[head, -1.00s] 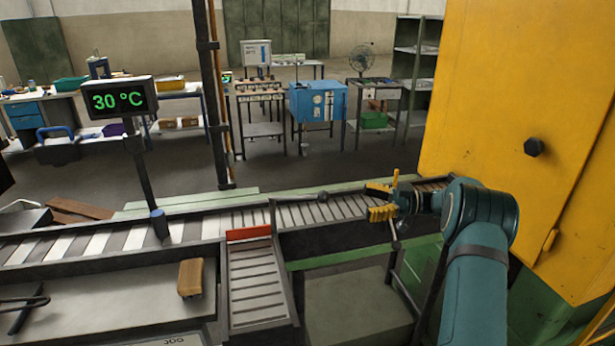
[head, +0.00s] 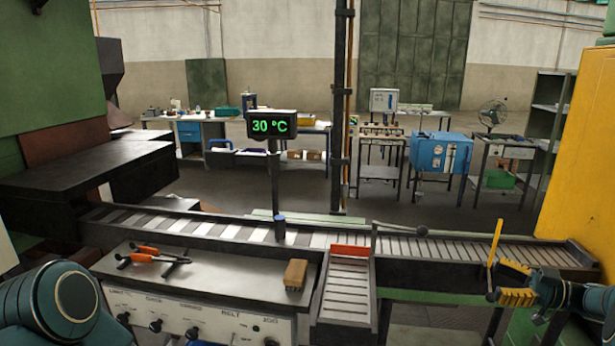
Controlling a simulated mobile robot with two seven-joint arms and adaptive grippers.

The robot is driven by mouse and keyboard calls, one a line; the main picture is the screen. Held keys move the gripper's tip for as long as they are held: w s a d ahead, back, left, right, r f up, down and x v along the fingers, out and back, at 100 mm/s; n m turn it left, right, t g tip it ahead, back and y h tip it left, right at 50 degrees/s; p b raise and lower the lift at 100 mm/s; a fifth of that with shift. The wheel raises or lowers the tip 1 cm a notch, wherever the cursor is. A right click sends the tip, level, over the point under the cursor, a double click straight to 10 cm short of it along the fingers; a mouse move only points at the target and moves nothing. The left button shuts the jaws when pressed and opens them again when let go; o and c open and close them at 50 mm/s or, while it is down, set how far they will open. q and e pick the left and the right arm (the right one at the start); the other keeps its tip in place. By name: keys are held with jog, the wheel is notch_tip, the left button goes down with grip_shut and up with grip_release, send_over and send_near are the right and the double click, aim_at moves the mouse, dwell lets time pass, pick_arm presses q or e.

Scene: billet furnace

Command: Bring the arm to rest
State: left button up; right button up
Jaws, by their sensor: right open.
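My right gripper (head: 505,285) is at the lower right, with yellow finger pads apart and nothing between them that I can see. It is at the near side of the roller conveyor (head: 455,248), close to a lever with a yellow upright handle (head: 495,242); whether they touch I cannot tell. My right arm comes in from the right edge. A teal link of my left arm shows at the lower left; its gripper is out of view.
A control bench (head: 215,290) with knobs bears orange-handled tongs (head: 150,257) and a brown block (head: 295,275). A side chute (head: 348,290) with a red bar (head: 350,251) joins the conveyor. A display (head: 271,125) reads 30 °C. A yellow cabinet (head: 580,170) stands at right.

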jog(key=w+a+f+m+t+h, duration=0.65)
jog(key=w+a+f+m, duration=0.2)
jog(key=f, duration=0.25)
jog(key=s+a+f+m+g+h, duration=0.1)
jog(key=s+a+f+m+h, duration=0.2)
jog(key=f, duration=0.4)
jog(key=s+a+f+m+g+h, duration=0.1)
jog(key=a+f+m+h, duration=0.1)
jog(key=a+f+m, duration=0.3)
jog(key=s+a+f+g, duration=0.4)
jog(key=s+a+f, duration=0.2)
jog(key=s, duration=0.2)
jog(key=s+a+f+g, duration=0.4)
jog(key=s+a+f, duration=0.2)
jog(key=s, duration=0.2)
jog(key=s+a+g, duration=0.3)
jog(key=s+a, duration=0.1)
jog(key=s, duration=0.5)
jog(key=s+a+g, duration=0.3)
jog(key=s, duration=0.5)
pick_arm(q)
jog(key=shift+s+f+b, duration=0.3)
jog(key=shift+f+b, duration=0.45)
pick_arm(e)
jog(key=w+a+r+t, duration=0.2)
jog(key=w+r, duration=0.1)
jog(key=w, duration=0.3)
jog(key=shift+w+a+n, duration=0.25)
jog(key=shift+w+n, duration=0.15)
jog(key=shift+n, duration=0.05)
